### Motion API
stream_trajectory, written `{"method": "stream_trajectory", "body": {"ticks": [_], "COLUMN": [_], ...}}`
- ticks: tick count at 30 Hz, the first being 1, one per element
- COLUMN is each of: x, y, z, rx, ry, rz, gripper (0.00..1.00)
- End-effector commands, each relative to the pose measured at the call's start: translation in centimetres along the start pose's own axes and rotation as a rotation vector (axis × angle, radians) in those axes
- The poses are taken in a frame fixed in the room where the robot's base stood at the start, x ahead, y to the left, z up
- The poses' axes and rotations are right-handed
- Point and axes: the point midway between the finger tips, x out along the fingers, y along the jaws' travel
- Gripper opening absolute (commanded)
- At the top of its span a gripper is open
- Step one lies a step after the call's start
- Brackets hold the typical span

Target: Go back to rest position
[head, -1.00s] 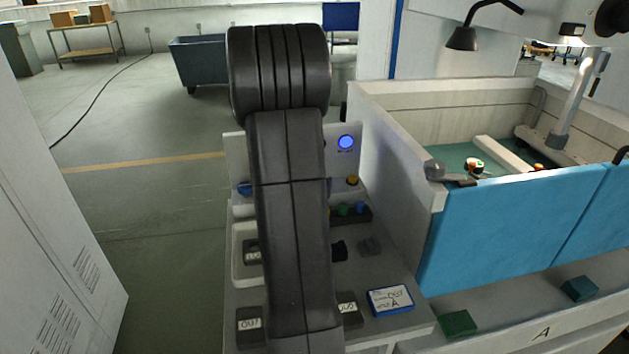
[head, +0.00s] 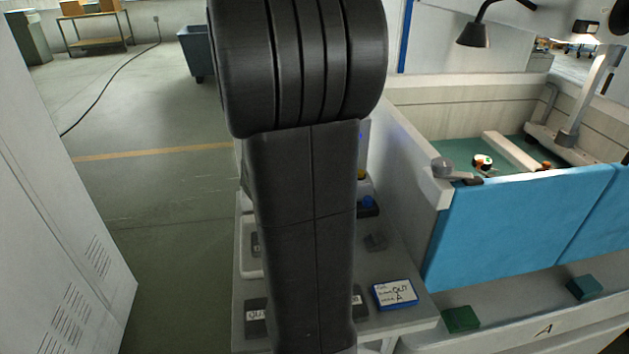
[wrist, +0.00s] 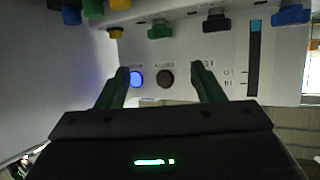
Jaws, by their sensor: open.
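In the wrist view my gripper (wrist: 160,88) is open and empty, its two dark green fingers spread apart. It faces a pale control panel (wrist: 225,60), with a lit blue button (wrist: 136,78) beside the left fingertip and a dark button (wrist: 165,78) between the fingers. I cannot tell whether a finger touches the panel. In the head view my dark arm fills the middle and hides my gripper and most of the panel.
A side table (head: 405,322) carries a blue-framed sign (head: 395,294) and labelled dark blocks. A blue-fronted machine tank (head: 520,222) stands to the right, with green blocks on its ledge. A grey cabinet (head: 60,190) stands left. Open floor (head: 180,210) lies between.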

Motion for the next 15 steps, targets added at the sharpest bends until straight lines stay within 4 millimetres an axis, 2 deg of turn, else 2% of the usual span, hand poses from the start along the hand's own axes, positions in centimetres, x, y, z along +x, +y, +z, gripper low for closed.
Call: {"method": "stream_trajectory", "body": {"ticks": [10,15], "x": [-0.34,0.17], "y": [0.00,0.01], "z": [0.04,0.10], "rx": [0.000,0.000], "ry": [0.000,-0.001], "rz": [0.000,0.001], "gripper": [0.61,0.61]}}
